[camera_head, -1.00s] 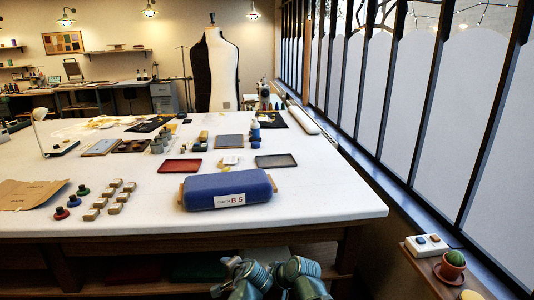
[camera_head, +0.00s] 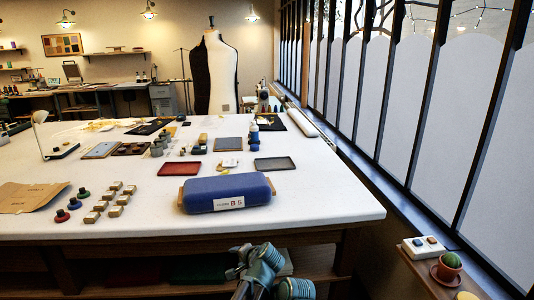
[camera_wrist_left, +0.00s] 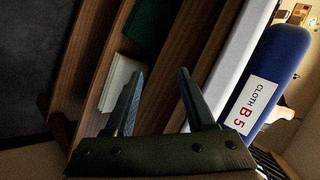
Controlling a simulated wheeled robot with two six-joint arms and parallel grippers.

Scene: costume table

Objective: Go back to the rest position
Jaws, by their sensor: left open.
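My left gripper (camera_head: 238,262) is at the bottom middle of the head view, in front of and below the table's front edge. In the left wrist view its two fingers (camera_wrist_left: 159,76) are apart with nothing between them. The blue cloth roll (camera_head: 227,192) labelled B 5 lies on the white table (camera_head: 330,205), beyond the gripper and apart from it. It also shows at the right of the left wrist view (camera_wrist_left: 268,75). My right gripper is not in view.
Several small capped blocks (camera_head: 113,198), a brown envelope (camera_head: 25,197), a red tray (camera_head: 182,169) and a dark tray (camera_head: 275,164) lie on the table. A shelf (camera_head: 195,283) runs under it. A potted cactus (camera_head: 450,266) stands on the ledge at right.

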